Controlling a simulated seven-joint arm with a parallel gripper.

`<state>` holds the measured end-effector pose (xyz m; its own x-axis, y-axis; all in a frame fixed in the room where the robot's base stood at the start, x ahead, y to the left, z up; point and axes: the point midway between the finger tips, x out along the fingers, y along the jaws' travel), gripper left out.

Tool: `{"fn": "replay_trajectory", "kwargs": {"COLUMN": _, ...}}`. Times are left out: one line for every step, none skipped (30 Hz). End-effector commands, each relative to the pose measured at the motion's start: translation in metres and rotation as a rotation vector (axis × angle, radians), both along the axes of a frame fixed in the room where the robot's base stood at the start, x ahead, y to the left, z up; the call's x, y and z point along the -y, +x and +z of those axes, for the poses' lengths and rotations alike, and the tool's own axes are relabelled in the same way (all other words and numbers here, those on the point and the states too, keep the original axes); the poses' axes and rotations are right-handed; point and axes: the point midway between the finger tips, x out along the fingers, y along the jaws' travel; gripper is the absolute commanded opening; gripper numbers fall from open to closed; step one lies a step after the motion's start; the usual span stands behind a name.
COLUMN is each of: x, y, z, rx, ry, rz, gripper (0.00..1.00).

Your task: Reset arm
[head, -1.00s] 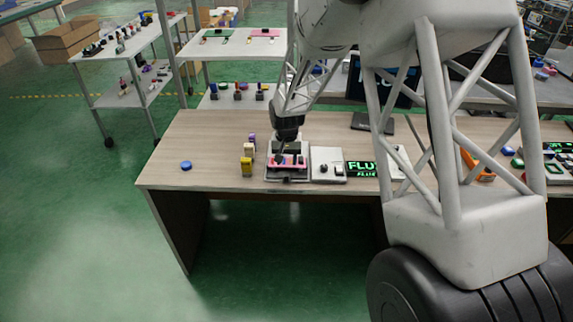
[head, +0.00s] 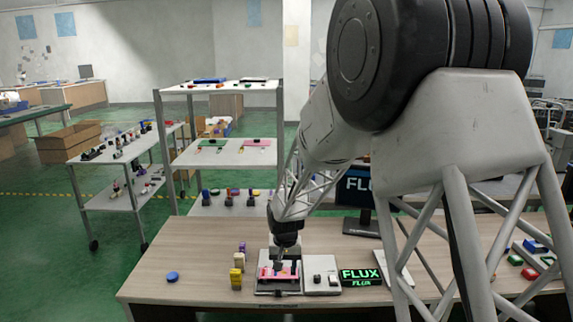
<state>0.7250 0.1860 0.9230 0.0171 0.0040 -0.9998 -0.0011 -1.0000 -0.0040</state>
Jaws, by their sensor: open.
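My gripper (head: 280,264) points down over a small fixture with a pink top and a grey base (head: 278,291) on the wooden table. The jaws are open, but the fingertips are small and partly merge with the dark parts of the fixture. I cannot tell whether they touch it. Any lever on this fixture is too small to make out. A light grey box with dark switches (head: 321,283) stands just to its right.
A green-lit FLUX sign (head: 361,276) lies right of the switch box. Yellow and tan blocks (head: 237,278) stand left of the fixture, and a blue disc (head: 172,277) lies farther left. Shelves (head: 222,153) stand behind the table.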

Motion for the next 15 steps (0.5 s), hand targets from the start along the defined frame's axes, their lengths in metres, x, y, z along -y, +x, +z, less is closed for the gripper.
{"fn": "replay_trajectory", "kwargs": {"x": 0.007, "y": -0.006, "z": 0.012, "rx": 0.008, "ry": 0.002, "rz": -0.002, "gripper": 0.45}}
{"fn": "replay_trajectory", "kwargs": {"x": 0.01, "y": -0.01, "z": 0.018, "rx": 0.011, "ry": 0.002, "rz": -0.003, "gripper": 0.45}}
{"fn": "replay_trajectory", "kwargs": {"x": 0.015, "y": -0.015, "z": 0.026, "rx": 0.014, "ry": 0.003, "rz": -0.003, "gripper": 0.45}}
{"fn": "replay_trajectory", "kwargs": {"x": 0.019, "y": -0.02, "z": 0.032, "rx": 0.017, "ry": 0.003, "rz": -0.003, "gripper": 0.45}}
{"fn": "replay_trajectory", "kwargs": {"x": 0.023, "y": -0.024, "z": 0.038, "rx": 0.02, "ry": 0.004, "rz": -0.003, "gripper": 0.45}}
{"fn": "replay_trajectory", "kwargs": {"x": 0.028, "y": -0.03, "z": 0.045, "rx": 0.022, "ry": 0.004, "rz": -0.003, "gripper": 0.45}}
{"fn": "replay_trajectory", "kwargs": {"x": 0.031, "y": -0.035, "z": 0.051, "rx": 0.026, "ry": 0.005, "rz": -0.003, "gripper": 0.45}}
{"fn": "replay_trajectory", "kwargs": {"x": 0.035, "y": -0.039, "z": 0.057, "rx": 0.029, "ry": 0.005, "rz": -0.004, "gripper": 0.45}}
{"fn": "replay_trajectory", "kwargs": {"x": 0.04, "y": -0.045, "z": 0.065, "rx": 0.033, "ry": 0.006, "rz": -0.005, "gripper": 0.45}}
{"fn": "replay_trajectory", "kwargs": {"x": 0.044, "y": -0.05, "z": 0.07, "rx": 0.036, "ry": 0.006, "rz": -0.005, "gripper": 0.45}}
{"fn": "replay_trajectory", "kwargs": {"x": 0.047, "y": -0.055, "z": 0.075, "rx": 0.039, "ry": 0.007, "rz": -0.005, "gripper": 0.45}}
{"fn": "replay_trajectory", "kwargs": {"x": 0.052, "y": -0.061, "z": 0.083, "rx": 0.044, "ry": 0.007, "rz": -0.005, "gripper": 0.45}}
{"fn": "replay_trajectory", "kwargs": {"x": 0.055, "y": -0.067, "z": 0.088, "rx": 0.045, "ry": 0.007, "rz": -0.005, "gripper": 0.45}}
{"fn": "replay_trajectory", "kwargs": {"x": 0.059, "y": -0.072, "z": 0.093, "rx": 0.049, "ry": 0.007, "rz": -0.005, "gripper": 0.45}}
{"fn": "replay_trajectory", "kwargs": {"x": 0.063, "y": -0.078, "z": 0.1, "rx": 0.053, "ry": 0.008, "rz": -0.005, "gripper": 0.45}}
